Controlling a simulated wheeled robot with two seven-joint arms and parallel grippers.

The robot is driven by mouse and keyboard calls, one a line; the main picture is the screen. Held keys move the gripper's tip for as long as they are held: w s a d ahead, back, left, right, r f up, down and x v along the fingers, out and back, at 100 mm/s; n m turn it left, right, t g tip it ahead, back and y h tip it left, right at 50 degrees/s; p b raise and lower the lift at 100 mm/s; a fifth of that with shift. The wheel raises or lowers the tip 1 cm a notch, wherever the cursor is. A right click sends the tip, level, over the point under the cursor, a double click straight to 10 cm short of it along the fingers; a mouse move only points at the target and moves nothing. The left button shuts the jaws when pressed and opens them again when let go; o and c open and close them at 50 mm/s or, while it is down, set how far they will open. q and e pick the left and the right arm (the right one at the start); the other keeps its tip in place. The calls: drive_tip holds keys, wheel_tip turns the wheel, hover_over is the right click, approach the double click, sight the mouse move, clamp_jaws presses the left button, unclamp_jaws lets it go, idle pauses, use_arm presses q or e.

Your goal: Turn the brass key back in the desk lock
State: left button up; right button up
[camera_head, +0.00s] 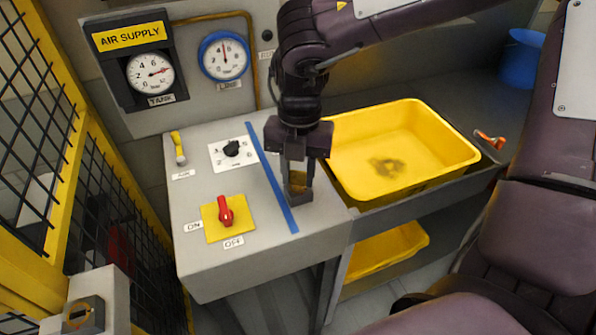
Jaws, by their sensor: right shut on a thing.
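The desk lock (300,198) is a small grey block on the right part of the light grey desk top, just right of the blue stripe. My right gripper (298,182) points down right over it, and its fingers are shut on the brass key (297,179). Only a little of the key's yellowish metal shows between the fingers. The key's turn angle cannot be told. My left gripper is not in view.
The desk (210,268) also bears a red switch (226,211) on a yellow plate, a black knob (232,148) and a yellow-handled lever (178,148). A yellow tray (455,153) stands close on the right. Yellow mesh fencing (90,150) borders the left.

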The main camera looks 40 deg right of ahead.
drive_tip(key=shift+n, duration=1.7)
drive_tip(key=shift+n, duration=0.4)
drive_tip(key=shift+n+h, duration=0.3)
drive_tip(key=shift+n, duration=0.8)
drive_tip(key=n, duration=0.3)
drive_tip(key=o, duration=1.1)
drive_tip(key=shift+c, duration=0.2)
